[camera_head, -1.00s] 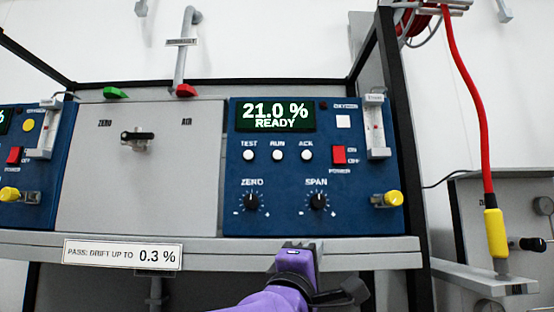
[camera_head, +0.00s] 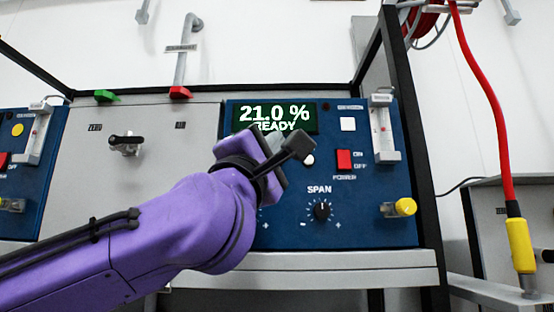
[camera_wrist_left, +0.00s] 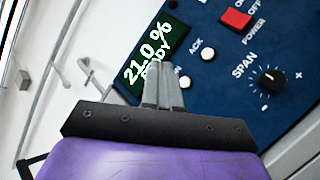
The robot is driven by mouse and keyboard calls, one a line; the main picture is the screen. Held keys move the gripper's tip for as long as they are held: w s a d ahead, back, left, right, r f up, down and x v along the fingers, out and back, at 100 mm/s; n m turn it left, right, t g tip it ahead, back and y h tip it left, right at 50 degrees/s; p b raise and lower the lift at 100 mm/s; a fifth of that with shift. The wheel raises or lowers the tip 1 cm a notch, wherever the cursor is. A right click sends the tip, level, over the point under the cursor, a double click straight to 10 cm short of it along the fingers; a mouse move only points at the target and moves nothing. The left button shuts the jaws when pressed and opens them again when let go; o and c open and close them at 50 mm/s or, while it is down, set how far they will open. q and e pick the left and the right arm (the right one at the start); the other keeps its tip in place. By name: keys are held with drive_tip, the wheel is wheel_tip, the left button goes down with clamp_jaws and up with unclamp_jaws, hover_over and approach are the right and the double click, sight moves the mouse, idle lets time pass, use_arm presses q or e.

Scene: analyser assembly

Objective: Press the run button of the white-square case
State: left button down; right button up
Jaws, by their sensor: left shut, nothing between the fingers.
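The white-square case (camera_head: 385,228) is a blue panel at right with a white square (camera_head: 348,124) and a display (camera_head: 270,115) reading 21.0 % READY. My left gripper (camera_head: 278,142) is shut and empty, held in front of the button row. It hides the TEST and RUN buttons in the head view; the ACK button (camera_head: 308,160) shows beside it. In the left wrist view, the RUN button (camera_wrist_left: 185,82) shows just right of my shut fingertips (camera_wrist_left: 162,70), its label partly covered. I cannot tell whether the fingertips touch the panel.
On the same case are a red power switch (camera_head: 344,159), the SPAN knob (camera_head: 322,210), and a yellow-capped fitting (camera_head: 404,207). A grey panel with a black-handled valve (camera_head: 126,143) stands left. A red hose (camera_head: 490,110) hangs at right. A shelf edge (camera_head: 340,275) runs below.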

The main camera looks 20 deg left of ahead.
use_arm(q)
drive_tip(key=w+a+p, duration=0.1)
drive_tip(key=w+a, duration=0.1)
drive_tip(key=w, duration=0.5)
drive_tip(key=shift+w+p, duration=0.25)
drive_tip(key=shift+p, duration=0.1)
idle(1.6)
drive_tip(key=shift+w, duration=0.4)
drive_tip(key=shift+w+a, duration=0.2)
drive_tip(key=shift+w, duration=0.15)
idle(0.6)
drive_tip(key=shift+s, duration=0.1)
drive_tip(key=shift+s+d, duration=0.2)
drive_tip(key=shift+s, duration=0.5)
drive_tip(key=shift+f, duration=0.1)
